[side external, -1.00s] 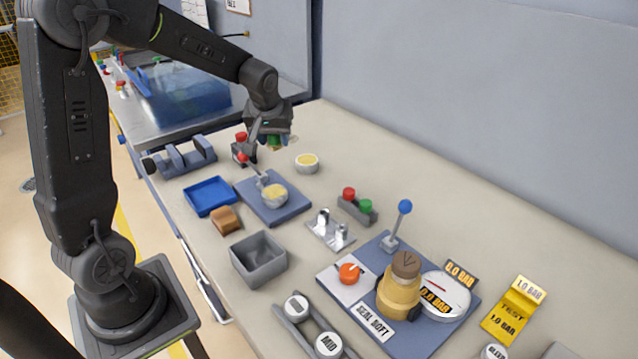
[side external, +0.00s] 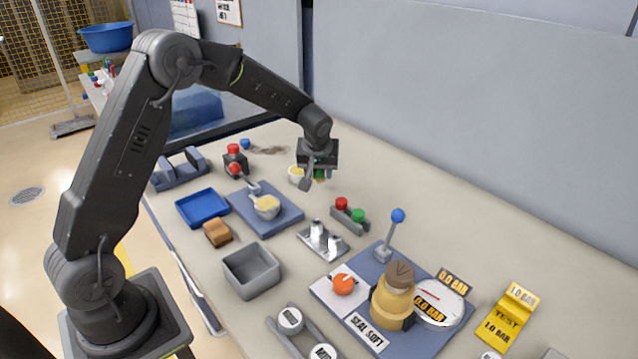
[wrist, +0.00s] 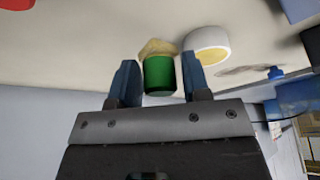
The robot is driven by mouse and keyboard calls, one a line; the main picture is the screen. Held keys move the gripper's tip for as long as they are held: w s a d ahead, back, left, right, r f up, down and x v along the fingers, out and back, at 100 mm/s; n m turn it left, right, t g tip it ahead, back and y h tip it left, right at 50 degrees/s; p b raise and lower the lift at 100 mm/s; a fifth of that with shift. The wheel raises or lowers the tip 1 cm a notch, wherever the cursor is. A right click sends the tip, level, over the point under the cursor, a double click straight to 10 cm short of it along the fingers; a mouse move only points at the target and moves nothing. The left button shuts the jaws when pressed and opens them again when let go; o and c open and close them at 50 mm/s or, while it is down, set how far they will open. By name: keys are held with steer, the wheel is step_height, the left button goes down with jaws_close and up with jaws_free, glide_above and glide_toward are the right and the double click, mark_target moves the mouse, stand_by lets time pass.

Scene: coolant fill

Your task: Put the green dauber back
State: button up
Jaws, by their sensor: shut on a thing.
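The green dauber (wrist: 159,76) has a green cylindrical body and a pale beige tip. My gripper (wrist: 160,85) is shut on its green body, one blue-grey finger on each side, in the wrist view. In the side view my gripper (side external: 312,178) points down just right of a small white cup, with a bit of the green dauber (side external: 320,174) showing behind the finger. The tip is hidden there. The white cup with pale yellow content (wrist: 208,45) is beside the dauber in the wrist view; it also shows in the side view (side external: 295,175), partly covered by my gripper.
A grey block with a red and a green knob (side external: 350,210) stands in front of my gripper. A greyish smear (side external: 268,150) and small blue cap (side external: 245,144) lie behind. Bench toward the wall is clear.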

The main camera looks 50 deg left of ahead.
mark_target(319, 179)
steer(key=shift+f, duration=2)
steer(key=shift+f, duration=0.1)
steer(key=o, duration=0.9)
steer(key=v, duration=1.2)
steer(key=s+d+r+m+t+h, duration=0.1)
steer(key=s+d+r+m, duration=0.15)
steer(key=s+r, duration=0.35)
steer(key=s+d+r+m, duration=0.2)
steer(key=s+d+r, duration=0.2)
steer(key=s, duration=0.4)
steer(key=s+d+m+h, duration=0.1)
steer(key=s+d+m, duration=0.1)
steer(key=s, duration=0.5)
steer(key=s+d+m+t+h, duration=0.1)
steer(key=s+d+m, duration=0.1)
steer(key=s, duration=0.5)
steer(key=shift+d, duration=0.2)
